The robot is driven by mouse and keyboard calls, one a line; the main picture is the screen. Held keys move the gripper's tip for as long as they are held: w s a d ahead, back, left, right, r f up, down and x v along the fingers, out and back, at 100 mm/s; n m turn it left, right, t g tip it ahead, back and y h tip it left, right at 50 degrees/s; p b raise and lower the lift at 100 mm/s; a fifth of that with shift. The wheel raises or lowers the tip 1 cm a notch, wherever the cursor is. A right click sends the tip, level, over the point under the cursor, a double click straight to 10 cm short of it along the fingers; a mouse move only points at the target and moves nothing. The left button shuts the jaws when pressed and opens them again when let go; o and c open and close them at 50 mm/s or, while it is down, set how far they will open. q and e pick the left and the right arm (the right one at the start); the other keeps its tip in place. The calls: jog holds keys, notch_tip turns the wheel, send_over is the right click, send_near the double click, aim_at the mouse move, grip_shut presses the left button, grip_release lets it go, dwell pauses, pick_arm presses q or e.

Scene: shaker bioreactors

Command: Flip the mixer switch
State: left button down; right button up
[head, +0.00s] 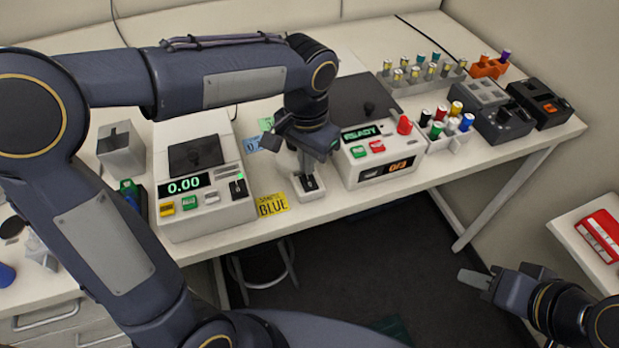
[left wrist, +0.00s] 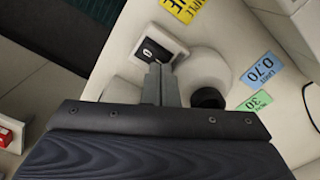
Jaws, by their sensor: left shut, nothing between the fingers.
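The mixer is a small off-white unit on the bench between two larger instruments. Its black rocker switch (head: 309,183) sits on its front end and also shows in the left wrist view (left wrist: 155,51). A round mixer top (left wrist: 203,70) with a black cup-like piece (left wrist: 208,97) is behind it; in the head view my arm mostly hides this. My left gripper (head: 307,172) is shut and empty, pointing down at the switch. In the left wrist view its fingertips (left wrist: 160,68) are right beside the switch; contact cannot be told. My right gripper (head: 474,279) hangs over the floor, away from the bench.
An instrument reading 0.00 (head: 205,215) stands left of the mixer, and one reading READY (head: 380,150) stands right. Racks of capped vials (head: 425,75) and bottles (head: 447,130) stand further right.

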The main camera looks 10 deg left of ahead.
pick_arm(q)
jog(key=shift+f+b, duration=0.7)
jog(key=shift+f, duration=0.3)
dwell(0.8)
jog(key=shift+r, duration=0.1)
notch_tip(320, 180, up, 7)
jog(key=p, duration=0.6)
dwell(0.6)
jog(key=s+a+n+t+h, duration=0.1)
jog(key=s+a+n+t, duration=0.1)
jog(key=s, duration=0.3)
jog(key=s+a+n+t+h, duration=0.1)
jog(key=s+a+n, duration=0.1)
jog(key=s+a, duration=0.2)
jog(key=s+a+f+n+t+h, duration=0.1)
jog(key=s+a+n+t, duration=0.1)
jog(key=s, duration=0.5)
jog(key=shift+s+a+n+t+h, duration=0.1)
jog(key=shift+a+n+t+h, duration=0.25)
jog(key=shift+a+n, duration=0.2)
